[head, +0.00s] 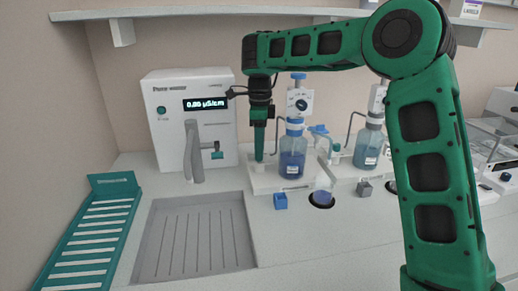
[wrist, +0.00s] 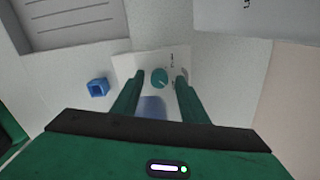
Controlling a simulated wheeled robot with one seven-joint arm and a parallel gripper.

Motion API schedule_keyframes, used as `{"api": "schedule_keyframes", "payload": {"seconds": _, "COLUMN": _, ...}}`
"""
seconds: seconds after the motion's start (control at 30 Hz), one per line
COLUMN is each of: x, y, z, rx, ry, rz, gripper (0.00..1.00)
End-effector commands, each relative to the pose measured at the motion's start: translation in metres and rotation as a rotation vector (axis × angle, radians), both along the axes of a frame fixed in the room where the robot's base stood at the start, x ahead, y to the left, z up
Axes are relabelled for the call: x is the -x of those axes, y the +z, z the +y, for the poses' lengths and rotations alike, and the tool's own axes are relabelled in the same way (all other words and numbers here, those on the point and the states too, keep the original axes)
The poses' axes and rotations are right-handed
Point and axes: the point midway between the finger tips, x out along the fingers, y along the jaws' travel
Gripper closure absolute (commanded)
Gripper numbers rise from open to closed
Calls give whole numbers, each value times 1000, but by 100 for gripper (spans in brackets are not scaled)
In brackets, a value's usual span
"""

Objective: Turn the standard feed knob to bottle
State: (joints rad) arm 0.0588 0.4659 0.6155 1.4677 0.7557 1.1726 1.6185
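In the head view my gripper (head: 259,158) points straight down over the left end of a white base (head: 268,184), and the knob there is hidden. A bottle of blue liquid (head: 292,158) stands on that base just right of my gripper.
A second blue bottle (head: 368,148) stands on another station to the right. A white meter (head: 160,135), grey drain tray (head: 152,250) and teal rack (head: 112,185) are left.

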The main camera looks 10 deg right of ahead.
Motion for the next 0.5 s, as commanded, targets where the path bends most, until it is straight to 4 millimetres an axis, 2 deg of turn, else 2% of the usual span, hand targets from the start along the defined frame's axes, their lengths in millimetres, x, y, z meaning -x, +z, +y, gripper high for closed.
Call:
{"api": "schedule_keyframes", "payload": {"seconds": 0.03, "x": 0, "y": 0, "z": 0, "rx": 0, "ry": 0, "rz": 0, "gripper": 65}}
{"api": "schedule_keyframes", "payload": {"seconds": 0.17, "x": 0, "y": 0, "z": 0, "rx": 0, "ry": 0, "rz": -1, "gripper": 96}}
{"api": "schedule_keyframes", "payload": {"seconds": 0.2, "x": 0, "y": 0, "z": 0, "rx": 0, "ry": -1, "rz": -1, "gripper": 100}}
{"api": "schedule_keyframes", "payload": {"seconds": 0.5, "x": -1, "y": 1, "z": -1, "rx": 0, "ry": 22, "rz": -4, "gripper": 100}}
